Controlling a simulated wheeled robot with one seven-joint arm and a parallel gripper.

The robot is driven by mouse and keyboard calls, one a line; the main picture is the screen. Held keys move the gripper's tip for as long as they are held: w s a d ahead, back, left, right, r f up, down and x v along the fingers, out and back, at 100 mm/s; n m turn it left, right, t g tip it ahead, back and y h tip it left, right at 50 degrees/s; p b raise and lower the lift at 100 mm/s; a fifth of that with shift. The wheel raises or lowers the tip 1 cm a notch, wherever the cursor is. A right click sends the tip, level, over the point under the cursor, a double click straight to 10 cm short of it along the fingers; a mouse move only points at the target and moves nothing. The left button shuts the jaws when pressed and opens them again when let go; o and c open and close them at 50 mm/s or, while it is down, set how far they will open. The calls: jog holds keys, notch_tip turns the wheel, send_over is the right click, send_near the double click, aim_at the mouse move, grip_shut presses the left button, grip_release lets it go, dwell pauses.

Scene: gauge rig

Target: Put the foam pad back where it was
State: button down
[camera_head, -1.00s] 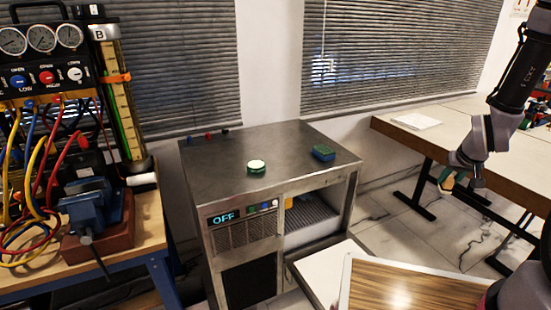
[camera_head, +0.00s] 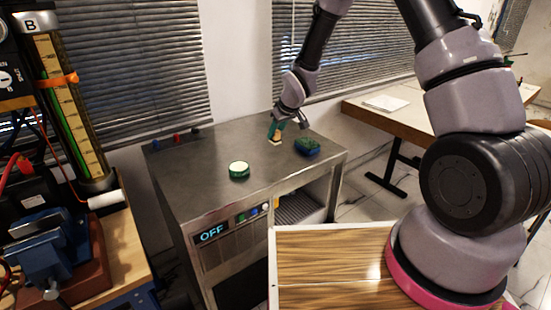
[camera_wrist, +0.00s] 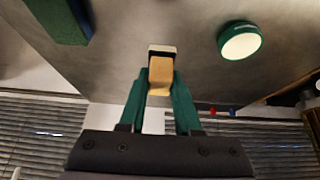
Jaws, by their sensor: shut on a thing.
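My gripper (camera_head: 277,131) has green fingers and is shut on a small tan block, apparently the foam pad (camera_head: 275,142). The gripper is over the back right part of the grey metal cabinet top (camera_head: 205,160), left of a blue-and-green block (camera_head: 307,147). In the wrist view the pad (camera_wrist: 161,74) sits between the two fingertips (camera_wrist: 160,88) and has a pale, dark-edged far end. The pad is at or just above the top; I cannot tell whether it touches. The blue-and-green block (camera_wrist: 60,18) shows at the upper left there.
A round green tin with a pale lid (camera_head: 239,170) stands on the cabinet top, left of the gripper. A blue vise (camera_head: 45,250) is on the left bench.

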notch_tip(320, 180, down, 8)
jog(key=shift+d+f, duration=0.1)
jog(key=shift+d, duration=0.05)
dwell(0.3)
jog(key=c, duration=0.6)
grip_release()
jog(key=shift+f, duration=0.15)
